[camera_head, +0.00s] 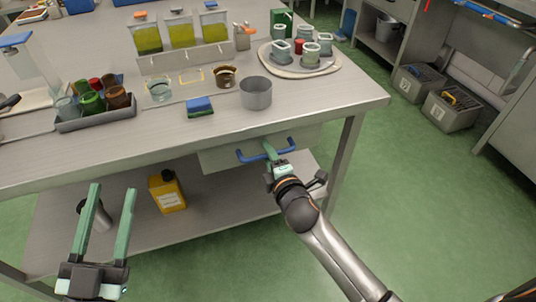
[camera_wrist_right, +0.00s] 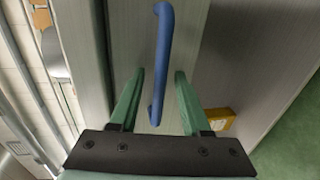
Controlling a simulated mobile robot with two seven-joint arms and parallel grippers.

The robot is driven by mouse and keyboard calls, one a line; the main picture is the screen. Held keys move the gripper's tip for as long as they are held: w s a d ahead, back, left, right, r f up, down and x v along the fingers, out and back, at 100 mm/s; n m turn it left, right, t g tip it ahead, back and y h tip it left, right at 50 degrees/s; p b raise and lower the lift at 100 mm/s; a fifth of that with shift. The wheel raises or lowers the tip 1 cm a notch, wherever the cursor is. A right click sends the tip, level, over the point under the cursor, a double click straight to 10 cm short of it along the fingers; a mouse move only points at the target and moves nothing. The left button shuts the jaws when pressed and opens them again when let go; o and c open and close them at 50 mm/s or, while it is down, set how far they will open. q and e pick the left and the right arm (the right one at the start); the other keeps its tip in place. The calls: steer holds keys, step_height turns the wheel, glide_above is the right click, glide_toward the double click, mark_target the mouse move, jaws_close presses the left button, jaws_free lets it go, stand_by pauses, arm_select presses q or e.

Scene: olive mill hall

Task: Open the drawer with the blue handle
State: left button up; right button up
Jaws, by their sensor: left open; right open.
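The drawer (camera_head: 222,160) sits under the table top on the right and looks shut or nearly so. Its blue handle (camera_head: 247,157) is a bar across the front; it also shows in the right wrist view (camera_wrist_right: 163,40). My right gripper (camera_head: 269,149) is at the handle with its green fingers open. In the right wrist view, the handle lies between the two fingertips (camera_wrist_right: 159,72), with a gap visible on each side. My left gripper (camera_head: 113,188) is open and empty, in front of the table at the lower left, away from the drawer.
The table top (camera_head: 330,105) carries a metal pot (camera_head: 256,94), a sponge (camera_head: 199,106), jars and a grey tray (camera_head: 95,120) of cups. A yellow container (camera_head: 167,192) stands on the lower shelf (camera_head: 180,232). Grey crates (camera_head: 452,108) stand at the right. Green floor is clear at the right front.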

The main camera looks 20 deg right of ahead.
steer(key=shift+c, duration=0.2)
jaws_close()
stand_by(1.1)
